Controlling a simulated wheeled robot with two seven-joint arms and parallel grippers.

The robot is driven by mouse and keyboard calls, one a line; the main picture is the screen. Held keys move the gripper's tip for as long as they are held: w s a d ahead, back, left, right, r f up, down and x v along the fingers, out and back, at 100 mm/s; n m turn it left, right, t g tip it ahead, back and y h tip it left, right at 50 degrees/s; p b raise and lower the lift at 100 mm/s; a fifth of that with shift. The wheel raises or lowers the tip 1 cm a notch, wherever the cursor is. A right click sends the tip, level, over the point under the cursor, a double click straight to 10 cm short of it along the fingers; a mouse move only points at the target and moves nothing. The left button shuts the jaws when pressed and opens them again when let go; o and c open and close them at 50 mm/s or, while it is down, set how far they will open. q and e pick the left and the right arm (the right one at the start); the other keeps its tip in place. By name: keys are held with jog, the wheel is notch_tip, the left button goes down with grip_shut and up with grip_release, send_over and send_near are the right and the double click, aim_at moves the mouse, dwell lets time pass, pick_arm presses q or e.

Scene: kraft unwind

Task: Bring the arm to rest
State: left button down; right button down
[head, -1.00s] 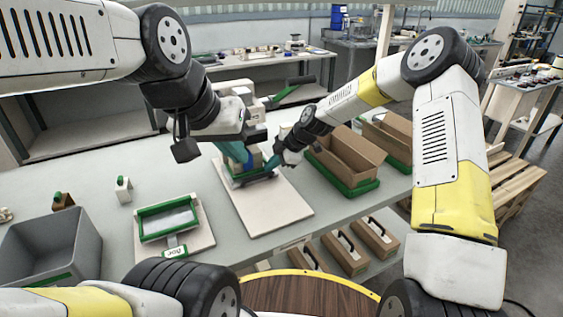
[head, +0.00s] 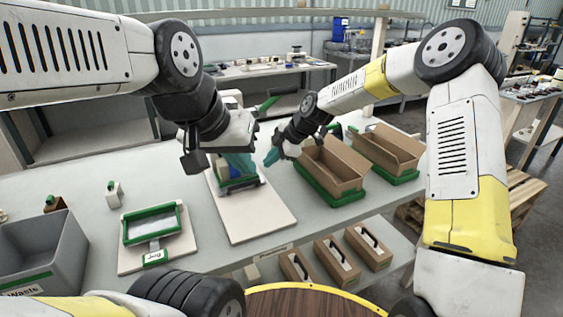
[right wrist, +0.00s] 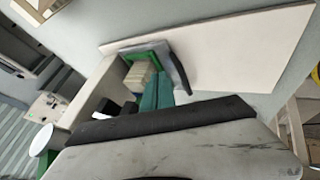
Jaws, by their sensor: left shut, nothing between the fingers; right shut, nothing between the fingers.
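My left gripper (head: 241,166) has teal fingers. It is over the machine on the white board (head: 256,219) and partly hides that machine. My right gripper (head: 271,157) also has teal fingers. It hangs in the air to the right of the machine, apart from my left gripper, and is shut and empty. In the right wrist view its teal fingers (right wrist: 158,92) lie side by side. A dark handle and the green part of the machine (right wrist: 136,62) show behind them. My left gripper is shut with nothing in it.
Two cardboard boxes on green trays, a nearer one (head: 333,166) and a farther one (head: 386,150), stand right of the board. A green-framed tray (head: 153,224) and a grey waste bin (head: 42,249) stand at the left. Boxes with handles (head: 338,258) sit on a lower shelf.

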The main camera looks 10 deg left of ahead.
jog(key=s+d+r+m+t+h, duration=0.1)
jog(key=s+d+r+m+h, duration=0.1)
jog(key=s+d+r+m, duration=0.5)
jog(key=s+d+r+m+t+h, duration=0.15)
jog(key=s+d+r+m, duration=0.4)
jog(key=d, duration=0.75)
pick_arm(q)
jog(key=shift+d, duration=0.55)
pick_arm(e)
jog(key=s+d+r+m, duration=0.2)
jog(key=s+d+m, duration=0.3)
jog(key=s, duration=0.4)
jog(key=s+d+r+m+t+h, duration=0.1)
jog(key=s+d+r+m, duration=0.2)
jog(key=s, duration=0.6)
jog(key=d+m, duration=0.2)
jog(key=d, duration=0.1)
jog(key=shift+s+d+r, duration=0.15)
jog(key=shift+s+r, duration=0.1)
jog(key=shift+r, duration=0.05)
